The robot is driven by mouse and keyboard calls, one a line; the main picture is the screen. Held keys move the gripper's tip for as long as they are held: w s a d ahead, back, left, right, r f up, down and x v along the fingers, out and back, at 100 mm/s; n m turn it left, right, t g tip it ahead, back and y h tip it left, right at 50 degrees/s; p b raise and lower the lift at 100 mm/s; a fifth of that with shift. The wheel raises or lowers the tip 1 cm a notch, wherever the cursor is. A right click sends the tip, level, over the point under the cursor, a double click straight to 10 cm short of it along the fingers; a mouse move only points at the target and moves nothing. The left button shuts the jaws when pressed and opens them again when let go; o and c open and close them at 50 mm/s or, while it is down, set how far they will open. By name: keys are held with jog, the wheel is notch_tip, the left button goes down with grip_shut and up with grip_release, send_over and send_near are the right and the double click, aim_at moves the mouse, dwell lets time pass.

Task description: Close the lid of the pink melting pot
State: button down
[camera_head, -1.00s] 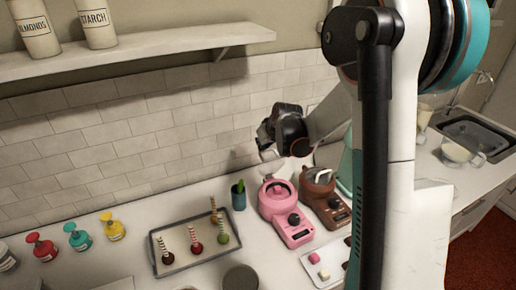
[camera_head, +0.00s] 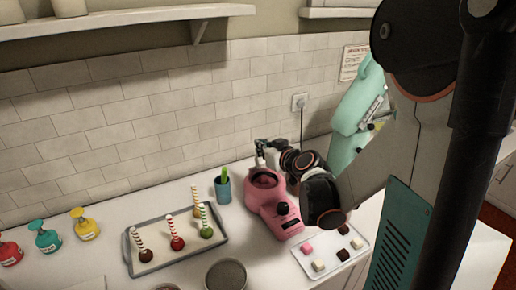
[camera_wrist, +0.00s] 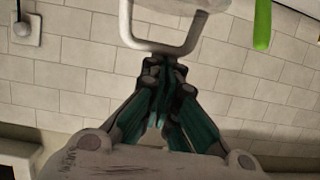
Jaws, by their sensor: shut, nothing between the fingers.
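The pink melting pot (camera_head: 268,207) stands on the counter near the wall in the head view. A darker round area shows at its top, and I cannot tell its lid clearly there. My gripper (camera_head: 262,153) is just behind and above the pot's top. In the wrist view my gripper (camera_wrist: 164,75) has its teal fingers together and empty. A pale loop handle (camera_wrist: 193,38) crosses just beyond the fingertips, joined to a pale part cut off by the top edge, probably the raised lid. I cannot tell whether the fingertips touch it.
A blue-green cup (camera_head: 223,191) with a green utensil stands left of the pot. A tray of cake pops (camera_head: 138,238) is further left. A white tray of small sweets (camera_head: 309,265) lies at the front right. A mint-coloured appliance (camera_head: 350,120) stands behind my arm.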

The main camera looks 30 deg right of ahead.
jog(key=b, duration=0.4)
send_over(271, 193)
jog(key=w, duration=0.2)
notch_tip(271, 193, down, 5)
jog(key=shift+s+f+b, duration=0.95)
jog(key=shift+b, duration=0.1)
notch_tip(271, 193, up, 6)
jog(key=w+p, duration=0.1)
jog(key=p, duration=0.3)
jog(key=s+f, duration=0.1)
jog(key=s, duration=0.1)
jog(key=s+f, duration=0.2)
jog(key=s+f+b, duration=0.1)
jog(key=s+f, duration=0.1)
jog(key=shift+s+d+f, duration=0.1)
jog(key=shift+s+d, duration=0.25)
jog(key=shift+d, duration=0.05)
jog(key=shift+s+f, duration=0.35)
jog(key=shift+s, duration=0.3)
jog(key=shift+a, duration=0.1)
